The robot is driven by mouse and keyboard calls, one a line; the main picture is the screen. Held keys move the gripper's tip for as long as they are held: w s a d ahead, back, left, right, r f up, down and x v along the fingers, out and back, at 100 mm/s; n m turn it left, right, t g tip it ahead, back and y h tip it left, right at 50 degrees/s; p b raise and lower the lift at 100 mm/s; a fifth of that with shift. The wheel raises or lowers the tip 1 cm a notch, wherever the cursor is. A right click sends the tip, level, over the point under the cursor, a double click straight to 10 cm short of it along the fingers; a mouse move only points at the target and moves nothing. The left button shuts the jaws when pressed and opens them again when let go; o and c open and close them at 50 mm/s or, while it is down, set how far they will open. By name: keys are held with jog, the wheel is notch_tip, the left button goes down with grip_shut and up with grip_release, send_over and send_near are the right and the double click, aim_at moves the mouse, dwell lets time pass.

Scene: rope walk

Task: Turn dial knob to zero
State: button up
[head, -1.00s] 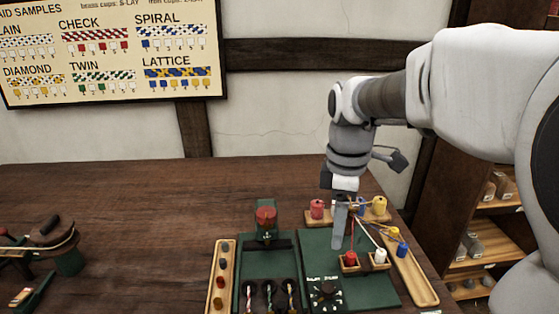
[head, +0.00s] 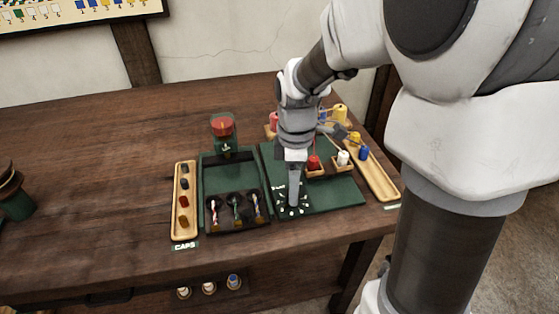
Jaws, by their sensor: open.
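The dial (head: 282,209) sits at the front left of the green board (head: 335,198) and shows as a small dark plate with white marks. My gripper (head: 294,203) points down over it, its fingertips at or just above the knob. The gripper hides most of the knob, so I cannot read where its pointer stands or tell whether the fingers touch it. The gripper is open, though from this angle the fingers overlap.
Left are a dark green tray (head: 220,173) with several braided cords and a wooden caps tray (head: 184,233). A long wooden tray (head: 380,183) lies right. The table's left is mostly clear.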

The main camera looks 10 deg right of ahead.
jog(key=shift+f, duration=0.65)
grip_shut()
